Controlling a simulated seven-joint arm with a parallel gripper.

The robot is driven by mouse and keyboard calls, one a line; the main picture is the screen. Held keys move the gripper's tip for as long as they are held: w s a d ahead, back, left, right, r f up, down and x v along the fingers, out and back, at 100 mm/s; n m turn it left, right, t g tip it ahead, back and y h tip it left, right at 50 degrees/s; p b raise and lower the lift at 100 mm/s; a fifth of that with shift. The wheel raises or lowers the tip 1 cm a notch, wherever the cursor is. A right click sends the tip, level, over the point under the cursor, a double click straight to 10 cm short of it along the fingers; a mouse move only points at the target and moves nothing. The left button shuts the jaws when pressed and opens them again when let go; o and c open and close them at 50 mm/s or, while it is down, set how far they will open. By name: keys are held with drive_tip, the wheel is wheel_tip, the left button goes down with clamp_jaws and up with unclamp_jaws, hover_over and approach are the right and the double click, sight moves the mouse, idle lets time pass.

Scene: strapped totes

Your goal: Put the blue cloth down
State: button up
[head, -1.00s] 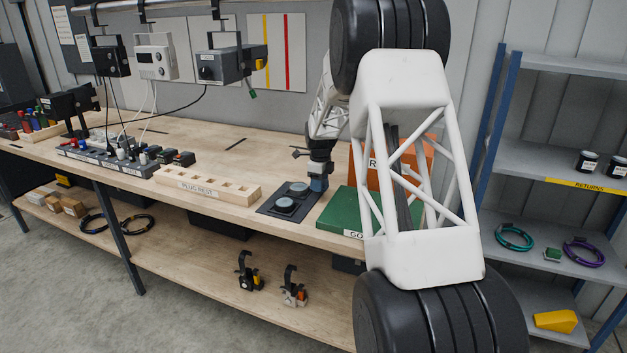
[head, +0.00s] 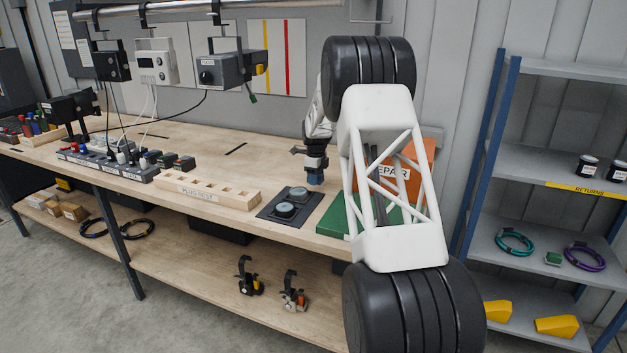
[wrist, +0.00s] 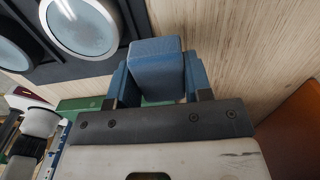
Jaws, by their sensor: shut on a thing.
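The blue cloth (wrist: 157,68) shows in the wrist view as a folded, block-like blue piece between the fingers. My gripper (wrist: 158,88) is shut on it. My arm hides part of the bench to the right.
The black plate with two discs (head: 268,207) lies left of the cloth. A green tray (head: 333,220) and an orange bin (head: 422,165) stand to the right, partly behind my arm. A wooden plug rest (head: 208,189) is farther left. Bare wood lies behind the plate.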

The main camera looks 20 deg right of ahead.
drive_tip(key=shift+w+d+f, duration=0.1)
drive_tip(key=shift+w+d, duration=0.15)
drive_tip(key=shift+w, duration=0.75)
drive_tip(key=shift+w+d+f, duration=0.1)
drive_tip(key=shift+w+d, duration=0.15)
drive_tip(key=shift+w, duration=0.7)
drive_tip(key=shift+w+d+f, duration=0.1)
drive_tip(key=shift+w+d, duration=0.15)
drive_tip(key=shift+w, duration=0.75)
drive_tip(key=shift+f, duration=1.75)
drive_tip(key=shift+f, duration=0.1)
drive_tip(key=o, duration=0.9)
wheel_tip(320, 180, up, 12)
drive_tip(key=shift+r, duration=0.15)
